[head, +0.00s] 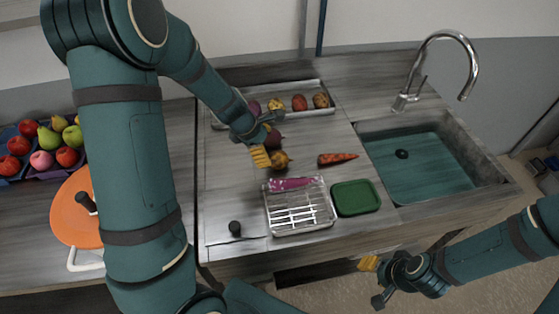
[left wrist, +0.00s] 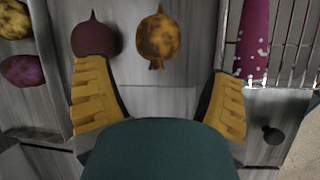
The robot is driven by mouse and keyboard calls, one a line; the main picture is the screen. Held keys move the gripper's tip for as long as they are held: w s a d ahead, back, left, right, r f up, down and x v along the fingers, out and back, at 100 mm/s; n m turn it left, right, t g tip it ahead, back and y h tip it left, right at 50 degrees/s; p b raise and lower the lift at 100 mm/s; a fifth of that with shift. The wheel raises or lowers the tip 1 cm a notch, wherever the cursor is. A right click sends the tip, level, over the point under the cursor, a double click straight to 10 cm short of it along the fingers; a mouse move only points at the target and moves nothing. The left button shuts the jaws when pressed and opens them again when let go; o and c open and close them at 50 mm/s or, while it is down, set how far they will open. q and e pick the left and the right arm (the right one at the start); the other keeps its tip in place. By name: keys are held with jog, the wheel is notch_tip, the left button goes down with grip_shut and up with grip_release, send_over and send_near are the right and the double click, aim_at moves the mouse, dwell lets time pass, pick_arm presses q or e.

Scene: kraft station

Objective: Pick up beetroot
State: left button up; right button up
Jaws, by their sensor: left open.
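The beetroot (head: 274,139) is dark purple and round with a pointed end, and lies on the worktop beside my left gripper (head: 264,138). In the left wrist view the beetroot (left wrist: 94,36) is at the upper left, its lower part hidden behind the left yellow finger. My left gripper (left wrist: 159,75) is open with nothing between its fingers. A mottled orange-brown root (left wrist: 158,38) lies ahead of the gap between the fingers, and also shows in the head view (head: 281,161). My right gripper (head: 372,278) is low at the right, off the worktop; its jaw opening is unclear.
A metal tray (head: 322,110) with several roots stands behind. The sink (head: 425,160) is at the right. An orange-lidded pot (head: 70,215) stands left.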

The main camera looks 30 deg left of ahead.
aim_at(279, 160)
pick_arm(q)
jog(key=b+x, duration=0.1)
jog(key=x, duration=0.3)
jog(key=b+x, duration=0.1)
jog(key=x, duration=0.3)
jog(key=shift+w+d+f, duration=0.15)
jog(key=shift+w+f, duration=0.1)
jog(key=shift+w, duration=0.1)
jog(key=c, duration=1.1)
